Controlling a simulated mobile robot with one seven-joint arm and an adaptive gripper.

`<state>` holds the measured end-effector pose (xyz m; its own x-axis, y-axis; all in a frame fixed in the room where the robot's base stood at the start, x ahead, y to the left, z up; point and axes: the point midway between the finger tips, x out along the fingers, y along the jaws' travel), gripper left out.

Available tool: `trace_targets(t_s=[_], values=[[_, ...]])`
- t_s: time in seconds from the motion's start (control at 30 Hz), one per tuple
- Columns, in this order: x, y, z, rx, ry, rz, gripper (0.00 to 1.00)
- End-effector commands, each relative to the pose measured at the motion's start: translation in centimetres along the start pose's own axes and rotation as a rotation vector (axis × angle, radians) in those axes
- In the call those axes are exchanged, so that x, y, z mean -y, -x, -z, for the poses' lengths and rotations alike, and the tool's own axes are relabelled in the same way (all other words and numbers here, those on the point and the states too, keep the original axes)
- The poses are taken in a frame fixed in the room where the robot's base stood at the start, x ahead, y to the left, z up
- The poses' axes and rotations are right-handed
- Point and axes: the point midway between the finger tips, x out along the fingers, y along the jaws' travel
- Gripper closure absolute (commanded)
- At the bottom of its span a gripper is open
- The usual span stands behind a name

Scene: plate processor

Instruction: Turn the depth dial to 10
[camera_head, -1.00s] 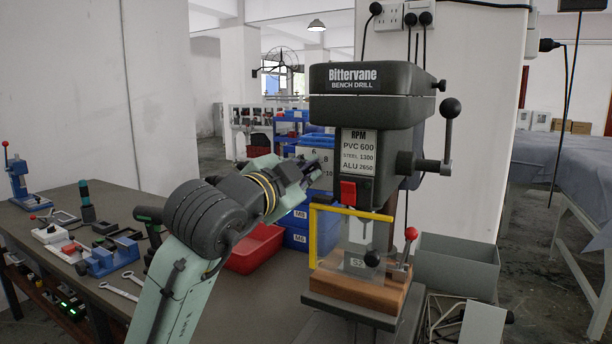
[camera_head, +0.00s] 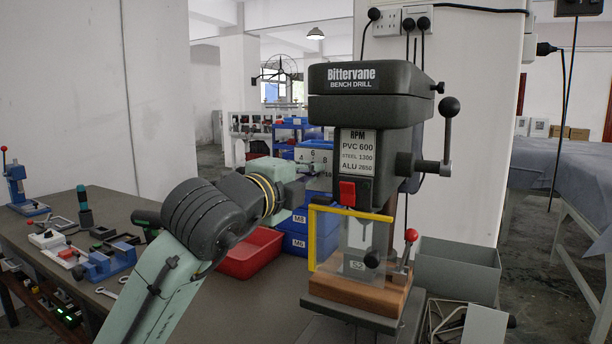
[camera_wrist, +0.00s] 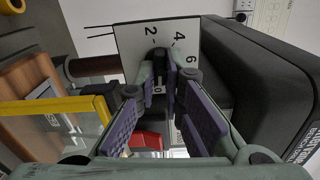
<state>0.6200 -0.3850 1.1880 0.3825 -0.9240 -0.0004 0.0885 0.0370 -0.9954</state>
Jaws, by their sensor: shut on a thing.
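The Bittervane bench drill (camera_head: 370,110) stands on the bench. Its white depth dial plate (camera_head: 313,156) shows on the drill's left side, with 4, 6 and 8 readable. In the wrist view the plate (camera_wrist: 135,38) shows 2, 4 and 6, seen turned. A small dark knob (camera_wrist: 159,57) sits in front of the plate, between my fingertips. My gripper (camera_wrist: 163,78) is shut on this knob, with its purple-padded fingers to either side. In the head view my gripper (camera_head: 305,168) reaches the dial from the left. The fingers hide part of the dial, and I cannot read the knob's pointer.
A yellow guard frame (camera_head: 313,238) and a red switch (camera_head: 347,192) are close to the dial. A red bin (camera_head: 250,257) and blue bins (camera_head: 297,243) stand behind my arm. A blue vise (camera_head: 108,262) and tools lie at left.

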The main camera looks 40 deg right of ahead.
Motion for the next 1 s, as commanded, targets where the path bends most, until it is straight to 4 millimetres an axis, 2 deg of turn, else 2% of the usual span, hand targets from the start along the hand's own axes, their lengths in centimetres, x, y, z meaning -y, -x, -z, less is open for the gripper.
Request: trace_targets(t_s=[0.3,0.77,0.8,1.0], values=[[-0.08,-0.04,0.02,0.0,-0.085,-0.001,1.0],[-0.08,-0.03,0.01,0.0,-0.095,-0.001,1.0],[-0.07,-0.03,0.01,0.0,-0.095,-0.001,0.88],[-0.06,-0.03,0.01,0.0,-0.094,0.0,0.75]])
